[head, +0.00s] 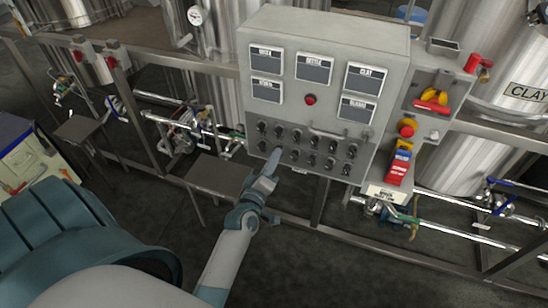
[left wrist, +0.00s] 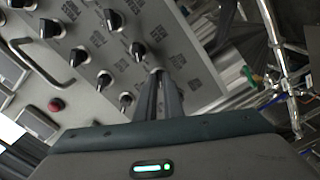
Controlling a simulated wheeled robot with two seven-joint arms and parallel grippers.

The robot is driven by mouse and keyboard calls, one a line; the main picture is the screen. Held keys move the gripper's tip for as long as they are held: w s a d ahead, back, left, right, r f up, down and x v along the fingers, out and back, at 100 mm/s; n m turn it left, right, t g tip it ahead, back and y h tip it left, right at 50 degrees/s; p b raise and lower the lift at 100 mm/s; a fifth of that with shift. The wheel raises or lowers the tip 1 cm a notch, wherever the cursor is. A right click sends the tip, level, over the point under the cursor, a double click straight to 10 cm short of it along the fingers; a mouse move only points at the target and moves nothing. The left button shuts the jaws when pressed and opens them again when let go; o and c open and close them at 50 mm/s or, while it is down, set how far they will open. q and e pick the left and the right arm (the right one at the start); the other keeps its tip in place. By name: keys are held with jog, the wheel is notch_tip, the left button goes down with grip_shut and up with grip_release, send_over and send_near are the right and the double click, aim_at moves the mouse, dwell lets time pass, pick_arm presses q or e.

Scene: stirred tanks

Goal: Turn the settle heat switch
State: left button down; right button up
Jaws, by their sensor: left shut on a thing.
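The grey control panel (head: 308,105) carries rows of black rotary switches (head: 296,137) along its lower front. A display with a header that seems to read SETTLE (head: 314,68) is at its upper middle. My left gripper (head: 274,158) reaches up to the lower row near its left end. In the left wrist view its narrow fingers (left wrist: 160,88) are closed together on a black switch knob, mostly hidden between the tips. The small switch labels are not legible, so I cannot tell whether this is the settle heat switch. My right gripper is not in view.
Neighbouring switch knobs (left wrist: 126,101) stand close to the fingers. A red button (head: 310,99) and a handle bar (head: 327,134) are on the panel. Red and yellow controls (head: 407,128) are at its right. Steel rails and pipes (head: 180,125) run below and beside it.

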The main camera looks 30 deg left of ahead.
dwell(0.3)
pick_arm(q)
jog(key=c, duration=1.9)
grip_release()
jog(key=shift+o, duration=0.2)
jog(key=shift+s, duration=0.1)
jog(key=b+v, duration=0.4)
jog(key=v, duration=1.3)
jog(key=shift+s+b, duration=0.15)
jog(key=shift+b, duration=0.15)
jog(key=shift+a+f, duration=0.1)
